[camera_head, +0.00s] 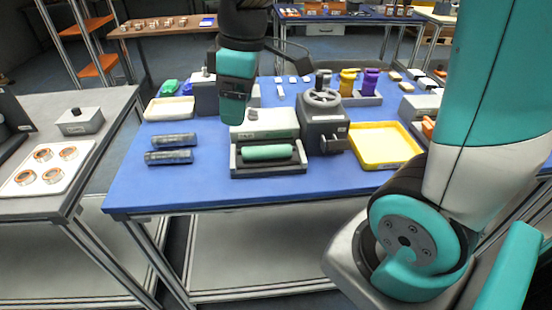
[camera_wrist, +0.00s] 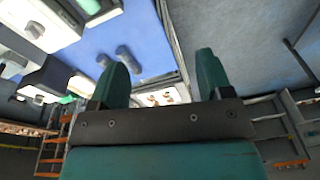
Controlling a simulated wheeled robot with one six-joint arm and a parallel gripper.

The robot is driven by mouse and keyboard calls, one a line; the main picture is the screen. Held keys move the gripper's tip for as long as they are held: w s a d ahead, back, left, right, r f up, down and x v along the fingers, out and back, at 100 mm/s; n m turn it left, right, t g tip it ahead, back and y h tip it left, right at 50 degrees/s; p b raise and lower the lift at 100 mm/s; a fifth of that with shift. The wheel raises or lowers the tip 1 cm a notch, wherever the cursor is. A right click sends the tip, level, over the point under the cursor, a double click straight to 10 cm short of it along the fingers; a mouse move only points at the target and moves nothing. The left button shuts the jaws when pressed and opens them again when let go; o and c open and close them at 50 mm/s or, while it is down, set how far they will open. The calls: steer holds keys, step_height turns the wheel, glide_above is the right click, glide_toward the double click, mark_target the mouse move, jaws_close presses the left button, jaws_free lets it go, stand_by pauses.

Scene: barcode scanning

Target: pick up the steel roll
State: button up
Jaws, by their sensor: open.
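Two blue-grey, metallic-looking rolls lie side by side on the left part of the blue table: a far roll (camera_head: 174,140) and a near roll (camera_head: 168,157). I cannot tell which one the task means by the steel roll. The rolls also show in the wrist view, one at the right (camera_wrist: 129,59) and one at the left (camera_wrist: 103,61). My gripper (camera_head: 233,118) hangs over the table to the right of the rolls, apart from them. In the wrist view my gripper (camera_wrist: 162,72) has its two teal fingers spread, with nothing between them.
A green roll (camera_head: 267,152) lies in a dark holder near the blue table (camera_head: 190,190)'s front. A grey device with a wheel (camera_head: 322,98) and a yellow tray (camera_head: 385,146) stand to the right. A pale tray (camera_head: 169,109) lies behind the rolls. Table in front of the rolls is clear.

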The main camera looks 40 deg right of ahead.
steer(key=n+h+b, duration=0.2)
glide_above(267, 147)
step_height(267, 147, down, 5)
steer(key=shift+g, duration=0.3)
steer(key=f, duration=0.7)
steer(key=f+p, duration=0.1)
steer(key=f, duration=0.3)
steer(key=shift+s+d+f, duration=0.15)
steer(key=shift+d, duration=0.1)
steer(key=shift+a+f+p, duration=0.15)
steer(key=shift+f+p, duration=0.2)
steer(key=shift+f, duration=1.15)
steer(key=shift+a+f+p, duration=0.1)
steer(key=shift+f+p, duration=0.25)
steer(key=shift+f, duration=1.1)
steer(key=c, duration=1.3)
steer(key=shift+r, duration=0.1)
